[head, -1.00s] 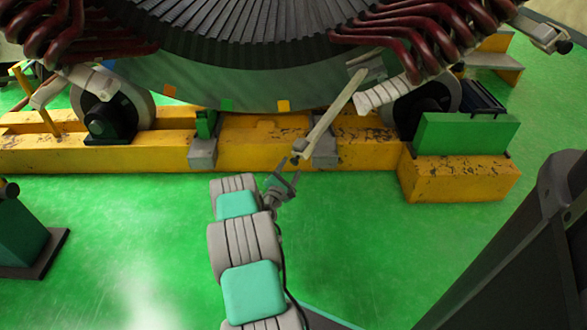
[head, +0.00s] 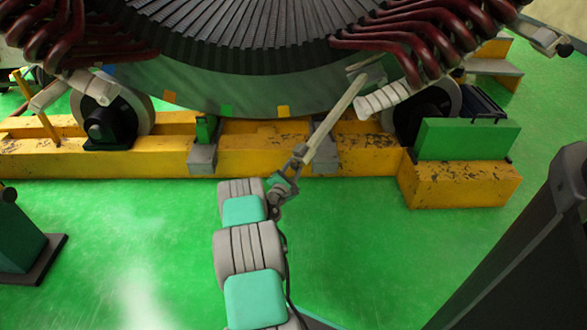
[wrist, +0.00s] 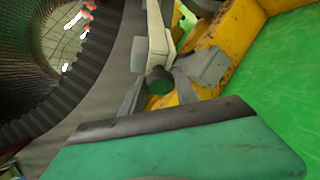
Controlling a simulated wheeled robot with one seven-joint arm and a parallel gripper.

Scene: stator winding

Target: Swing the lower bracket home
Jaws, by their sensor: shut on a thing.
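The lower bracket (head: 335,122) is a long pale bar. It slants from its lower-left end, in front of the yellow base, up to the stator's lower edge by the right-hand coils. In the wrist view the bar (wrist: 159,35) runs upward from a dark rounded end piece. My gripper (head: 298,158) is at the bar's lower end and shut on it. In the wrist view my gripper's fingers (wrist: 159,88) stand on either side of the end piece. The contact faces are hidden.
The yellow base (head: 255,150) runs across behind my gripper, with grey blocks (head: 203,157) on its front. The stator ring (head: 235,85) and dark red coils (head: 420,40) hang above. A green box (head: 465,138) sits at right. The green floor in front is clear.

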